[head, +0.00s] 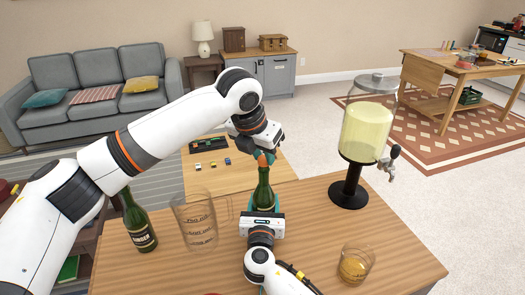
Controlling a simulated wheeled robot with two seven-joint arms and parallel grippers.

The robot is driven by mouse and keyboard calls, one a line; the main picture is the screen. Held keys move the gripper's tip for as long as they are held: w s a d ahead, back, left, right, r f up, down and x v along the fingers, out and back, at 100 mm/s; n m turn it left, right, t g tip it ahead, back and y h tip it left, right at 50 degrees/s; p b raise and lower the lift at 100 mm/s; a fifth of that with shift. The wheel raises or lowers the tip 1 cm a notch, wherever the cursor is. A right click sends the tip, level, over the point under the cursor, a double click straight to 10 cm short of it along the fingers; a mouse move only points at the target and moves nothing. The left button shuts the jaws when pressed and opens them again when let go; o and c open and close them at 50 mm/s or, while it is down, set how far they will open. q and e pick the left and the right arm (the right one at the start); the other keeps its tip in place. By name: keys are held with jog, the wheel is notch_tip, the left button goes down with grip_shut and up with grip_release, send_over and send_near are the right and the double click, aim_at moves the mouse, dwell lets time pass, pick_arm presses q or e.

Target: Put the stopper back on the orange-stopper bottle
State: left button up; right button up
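A green bottle (264,194) stands upright at the table's far edge. My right gripper (263,205) comes up from the bottom, with its fingers around the bottle's body. An orange stopper (262,160) is right at the top of the bottle's neck. My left gripper (263,154) reaches over from the left, its fingers pointing down around the stopper. I cannot tell whether the stopper touches or is seated in the bottle's mouth. The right gripper hides the bottle's lower part.
Another green bottle (139,224) and a clear pitcher (196,222) stand left on the wooden table (310,245). A drink dispenser (367,130) stands back right, a tumbler with amber liquid (354,265) front right. A lower table (228,180) lies beyond.

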pick_arm(q)
jog(key=o, duration=0.5)
jog(key=shift+c, duration=0.2)
jog(key=v, duration=1.2)
jog(key=shift+a, duration=0.1)
jog(key=shift+w, duration=0.1)
pick_arm(e)
jog(key=o, duration=1.5)
jog(key=shift+c, duration=0.2)
jog(key=s, duration=1.2)
jog(key=shift+a, duration=0.35)
